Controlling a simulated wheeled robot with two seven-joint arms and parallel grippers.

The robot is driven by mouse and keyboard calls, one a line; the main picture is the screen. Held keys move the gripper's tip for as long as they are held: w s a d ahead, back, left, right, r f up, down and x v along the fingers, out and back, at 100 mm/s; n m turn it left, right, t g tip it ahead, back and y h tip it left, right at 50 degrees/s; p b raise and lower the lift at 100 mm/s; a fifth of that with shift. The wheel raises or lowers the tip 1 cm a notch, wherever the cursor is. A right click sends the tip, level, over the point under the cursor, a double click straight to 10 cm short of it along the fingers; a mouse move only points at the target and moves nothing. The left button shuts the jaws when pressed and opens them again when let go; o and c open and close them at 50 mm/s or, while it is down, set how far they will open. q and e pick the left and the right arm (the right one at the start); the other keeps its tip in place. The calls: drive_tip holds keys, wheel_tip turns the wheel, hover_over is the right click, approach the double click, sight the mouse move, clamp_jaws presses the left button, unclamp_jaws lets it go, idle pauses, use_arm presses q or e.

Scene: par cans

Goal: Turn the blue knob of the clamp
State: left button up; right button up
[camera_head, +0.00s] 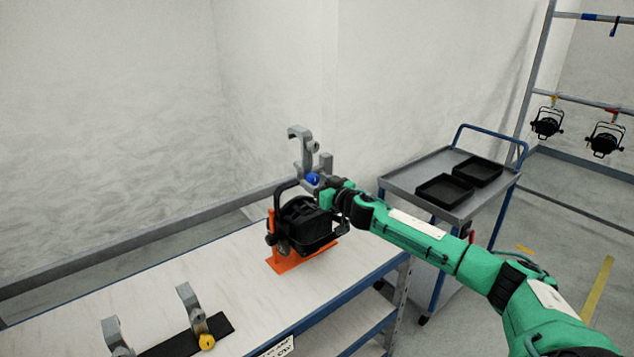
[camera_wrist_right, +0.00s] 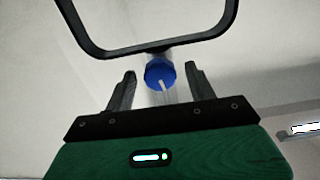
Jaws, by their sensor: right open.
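The blue knob (camera_head: 313,179) sits on the grey clamp (camera_head: 305,150), which stands above a black par can (camera_head: 302,222) on an orange stand (camera_head: 290,263) on the table. My right gripper (camera_head: 327,184) is at the knob's right side. Its two fingers (camera_wrist_right: 158,88) are apart, with the knob showing between and slightly beyond their tips. I cannot tell whether they touch it. My left gripper is not in view.
The can's black yoke (camera_wrist_right: 150,48) crosses above the knob in the wrist view. A grey cart (camera_head: 400,178) with black trays stands right. Par cans (camera_head: 546,124) hang on a rack.

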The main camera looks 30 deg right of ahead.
drive_tip(key=shift+c, duration=0.3)
drive_tip(key=c, duration=0.9)
drive_tip(key=shift+c, duration=0.2)
drive_tip(key=shift+n, duration=0.3)
